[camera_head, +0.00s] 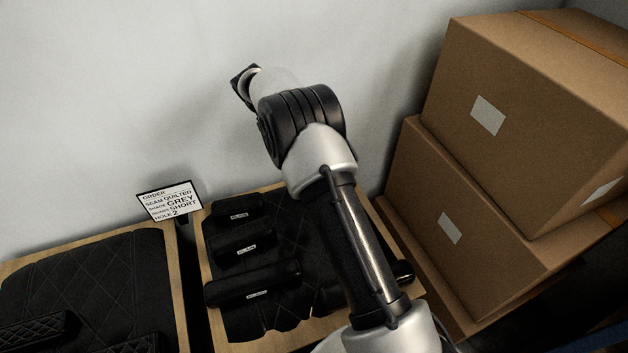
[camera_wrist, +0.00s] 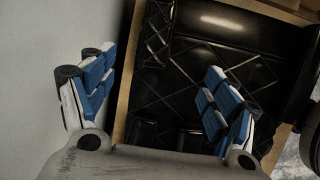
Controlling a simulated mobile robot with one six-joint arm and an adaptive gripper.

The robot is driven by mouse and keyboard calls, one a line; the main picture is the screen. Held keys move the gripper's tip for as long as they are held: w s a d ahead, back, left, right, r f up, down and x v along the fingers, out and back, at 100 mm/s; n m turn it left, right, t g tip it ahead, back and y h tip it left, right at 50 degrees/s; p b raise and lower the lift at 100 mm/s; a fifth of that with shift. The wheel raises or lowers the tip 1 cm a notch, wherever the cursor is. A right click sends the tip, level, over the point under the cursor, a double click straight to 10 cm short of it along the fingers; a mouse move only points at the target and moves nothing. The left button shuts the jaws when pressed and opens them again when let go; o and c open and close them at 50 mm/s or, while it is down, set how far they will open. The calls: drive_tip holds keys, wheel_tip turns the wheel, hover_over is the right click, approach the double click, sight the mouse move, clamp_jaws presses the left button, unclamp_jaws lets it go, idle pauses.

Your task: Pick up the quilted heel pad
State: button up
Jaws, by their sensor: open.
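The wrist view shows a narrow black pad with diamond stitching (camera_wrist: 156,35), lying along the left side of a wood-edged tray. It may be the quilted heel pad; I read no label on it. My gripper (camera_wrist: 162,64) is open and empty, its blue-padded fingers apart above the tray. In the head view, quilted pads show at the lower left (camera_head: 36,331) and at the bottom edge (camera_head: 140,345), both cut off. My arm hides the gripper fingers there.
A middle tray (camera_head: 190,262) holds several smooth black pads (camera_head: 252,283) with small white labels on a quilted black surface. An order card (camera_head: 170,201) reads quilted, grey, short, hole 2. Cardboard boxes (camera_head: 530,110) are stacked at the right. A pale wall (camera_head: 90,90) stands behind.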

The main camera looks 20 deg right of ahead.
drive_tip(key=shift+n, duration=0.4)
drive_tip(key=b+x, duration=0.1)
drive_tip(key=x, duration=0.3)
drive_tip(key=b+x, duration=0.1)
drive_tip(key=x, duration=0.4)
drive_tip(key=b+x, duration=0.1)
drive_tip(key=x, duration=0.4)
drive_tip(key=shift+w+a+b, duration=0.15)
drive_tip(key=shift+a+b, duration=0.1)
drive_tip(key=shift+b, duration=0.15)
drive_tip(key=shift+b+x, duration=1.3)
drive_tip(key=shift+x, duration=1.85)
drive_tip(key=shift+r, duration=0.1)
drive_tip(key=shift+c, duration=0.6)
drive_tip(key=c, duration=1.2)
drive_tip(key=shift+o, duration=0.2)
